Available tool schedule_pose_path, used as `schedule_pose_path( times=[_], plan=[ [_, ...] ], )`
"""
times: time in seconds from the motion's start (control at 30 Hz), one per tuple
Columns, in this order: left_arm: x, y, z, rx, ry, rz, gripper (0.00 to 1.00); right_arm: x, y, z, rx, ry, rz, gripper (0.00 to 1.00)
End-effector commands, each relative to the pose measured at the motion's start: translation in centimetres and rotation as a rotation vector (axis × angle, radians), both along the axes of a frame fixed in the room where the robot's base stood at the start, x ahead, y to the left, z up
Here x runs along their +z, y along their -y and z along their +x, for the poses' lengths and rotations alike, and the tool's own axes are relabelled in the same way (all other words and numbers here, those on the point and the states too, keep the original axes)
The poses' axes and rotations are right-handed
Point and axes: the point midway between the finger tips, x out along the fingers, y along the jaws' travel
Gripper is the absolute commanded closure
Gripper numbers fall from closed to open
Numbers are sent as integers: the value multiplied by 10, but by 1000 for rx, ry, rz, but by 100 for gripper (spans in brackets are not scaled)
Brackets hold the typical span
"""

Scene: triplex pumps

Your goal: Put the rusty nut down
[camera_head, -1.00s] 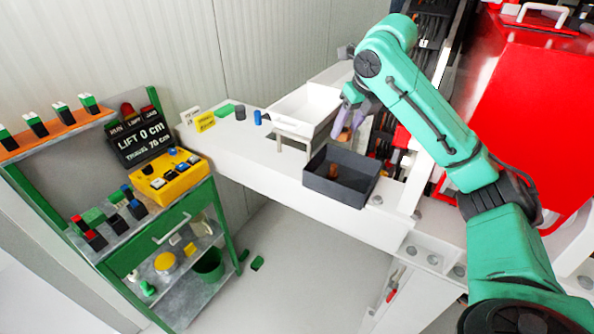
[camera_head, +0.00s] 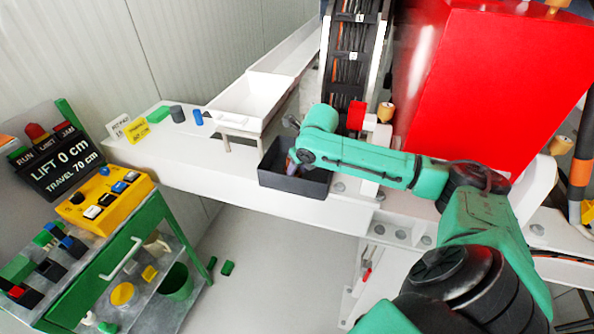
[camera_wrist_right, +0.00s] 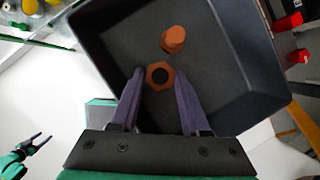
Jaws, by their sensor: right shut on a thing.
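My right gripper (camera_wrist_right: 159,84) is shut on the rusty nut (camera_wrist_right: 160,74), an orange-brown hex nut with a dark hole, held between its purple fingertips. In the wrist view the nut is over the inside of the dark grey bin (camera_wrist_right: 101,56); I cannot tell whether it touches the floor. In the head view my right gripper (camera_head: 292,159) reaches down into the bin (camera_head: 292,181), and the nut is hidden there. A second rusty piece (camera_wrist_right: 173,39) lies in the bin just beyond the nut. My left gripper (camera_wrist_right: 38,142) shows small at the wrist view's lower left, fingers apart.
The bin stands on a white bench (camera_head: 165,155) beside a white tray (camera_head: 246,97). A red housing (camera_head: 480,85) stands at right. A green cart (camera_head: 150,215) with a yellow button box (camera_head: 105,200) is at left.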

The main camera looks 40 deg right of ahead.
Motion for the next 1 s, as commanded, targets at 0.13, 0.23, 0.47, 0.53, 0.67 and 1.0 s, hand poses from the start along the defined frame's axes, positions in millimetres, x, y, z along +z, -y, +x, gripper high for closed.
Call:
schedule_pose_path(
  times=[0.13, 0.23, 0.47, 0.53, 0.67, 1.0],
  plan=[
    [2, -6, -1, 2, -2, 9, 31, -8, 1, 0, -1, 3, -1, 100],
    [2, -6, 2, 2, 3, 7, 31, -8, 1, 0, -1, 3, -1, 100],
    [3, 1, 11, 4, 18, -2, 31, -10, 0, 0, -1, 2, -1, 42],
    [3, 2, 11, 4, 18, -3, 31, -10, 0, 0, -1, 2, -1, 42],
    [3, 2, 10, 3, 18, -3, 31, -10, 0, 0, -1, 2, -1, 42],
    [-6, 2, 10, 0, 16, -3, 31, 27, 1, -14, -1, 6, -4, 42]
  ],
)
